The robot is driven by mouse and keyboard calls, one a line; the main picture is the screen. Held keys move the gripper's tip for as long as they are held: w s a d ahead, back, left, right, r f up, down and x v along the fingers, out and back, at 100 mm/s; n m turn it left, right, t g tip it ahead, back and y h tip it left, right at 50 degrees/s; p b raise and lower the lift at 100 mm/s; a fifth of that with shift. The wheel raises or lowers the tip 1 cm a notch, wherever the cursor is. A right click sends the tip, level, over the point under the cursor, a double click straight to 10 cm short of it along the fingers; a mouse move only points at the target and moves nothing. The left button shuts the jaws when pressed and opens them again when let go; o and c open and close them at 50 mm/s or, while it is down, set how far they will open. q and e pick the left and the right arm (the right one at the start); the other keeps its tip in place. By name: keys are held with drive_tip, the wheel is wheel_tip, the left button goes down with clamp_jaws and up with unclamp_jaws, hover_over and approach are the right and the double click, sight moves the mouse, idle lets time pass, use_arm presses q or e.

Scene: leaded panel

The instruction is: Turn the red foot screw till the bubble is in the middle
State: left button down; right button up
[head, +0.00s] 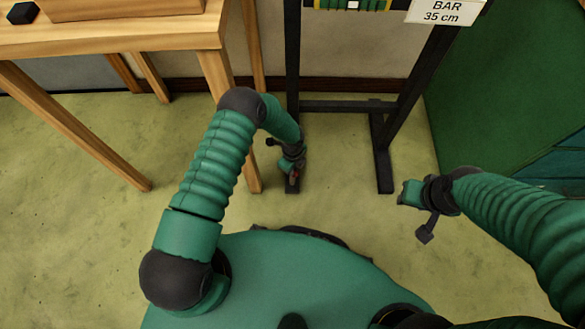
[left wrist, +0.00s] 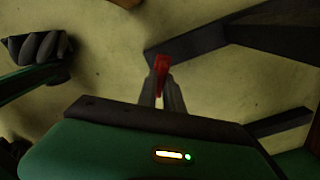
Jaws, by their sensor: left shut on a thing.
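The red foot screw (head: 294,175) is at the front end of the stand's left foot (head: 292,188). It also shows in the left wrist view (left wrist: 161,68), upright between my fingertips. My left gripper (head: 291,174) is shut on the red foot screw, low near the floor. In the left wrist view my left gripper (left wrist: 162,88) has its two grey fingers against the screw's sides.
The black stand (head: 340,106) has a right foot (head: 384,170) and a label (head: 442,11) reading "BAR 35 cm". A wooden table (head: 120,35) stands left, one leg close to my left gripper. A green panel (head: 500,110) is at right. Floor between the feet is clear.

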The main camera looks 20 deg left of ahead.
use_arm(q)
drive_tip(key=shift+a, duration=0.15)
drive_tip(key=c, duration=1.5)
unclamp_jaws()
wheel_tip(320, 180, up, 17)
drive_tip(key=p, duration=0.8)
drive_tip(key=shift+f, duration=0.15)
drive_tip(key=shift+f, duration=0.1)
